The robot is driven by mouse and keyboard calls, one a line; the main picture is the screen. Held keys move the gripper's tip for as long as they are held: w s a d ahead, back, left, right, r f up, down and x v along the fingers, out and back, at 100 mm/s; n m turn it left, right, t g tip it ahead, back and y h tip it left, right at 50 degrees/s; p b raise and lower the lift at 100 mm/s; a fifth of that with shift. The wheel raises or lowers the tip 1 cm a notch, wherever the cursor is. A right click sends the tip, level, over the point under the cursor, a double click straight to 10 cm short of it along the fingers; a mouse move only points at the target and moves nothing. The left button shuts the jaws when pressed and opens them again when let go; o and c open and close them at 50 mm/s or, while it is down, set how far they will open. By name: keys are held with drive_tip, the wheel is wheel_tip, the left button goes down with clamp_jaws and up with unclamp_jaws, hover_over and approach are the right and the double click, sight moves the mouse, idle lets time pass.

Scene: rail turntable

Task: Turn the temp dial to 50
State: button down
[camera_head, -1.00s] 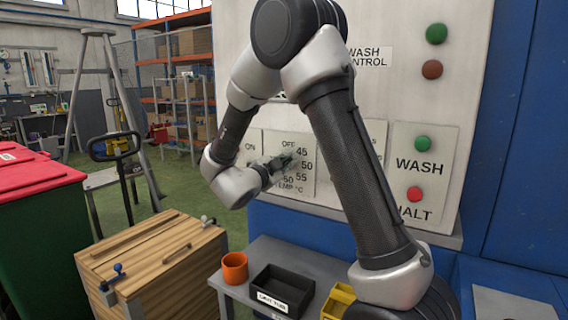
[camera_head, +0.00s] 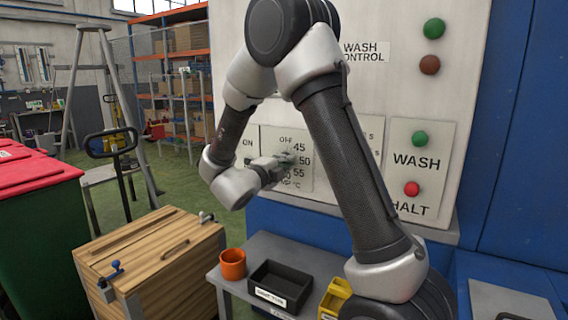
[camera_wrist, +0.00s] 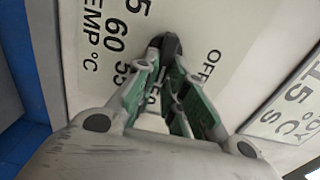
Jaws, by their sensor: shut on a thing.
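The temp dial (camera_wrist: 166,43) is a small black knob on a pale plate (camera_wrist: 80,15) marked OFF, 45, 50, 55, 60 and TEMP °C. My gripper (camera_wrist: 164,58) is shut on the dial, its two fingers on either side of it in the wrist view. In the head view my gripper (camera_head: 282,162) reaches the same plate (camera_head: 300,184) from the left and hides the dial. The fingers cover part of the scale, and I cannot tell which mark the dial points to.
A plate with a green WASH button (camera_head: 420,139) and red HALT button (camera_head: 412,189) is at the right. Below are an orange cup (camera_head: 232,264), a black bin (camera_head: 281,287) and a yellow bin (camera_head: 336,297). A wooden cabinet (camera_head: 150,258) stands at the lower left.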

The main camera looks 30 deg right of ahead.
drive_tip(key=shift+f, duration=0.15)
idle(0.3)
drive_tip(key=c, duration=1.5)
unclamp_jaws()
drive_tip(key=v, duration=1.2)
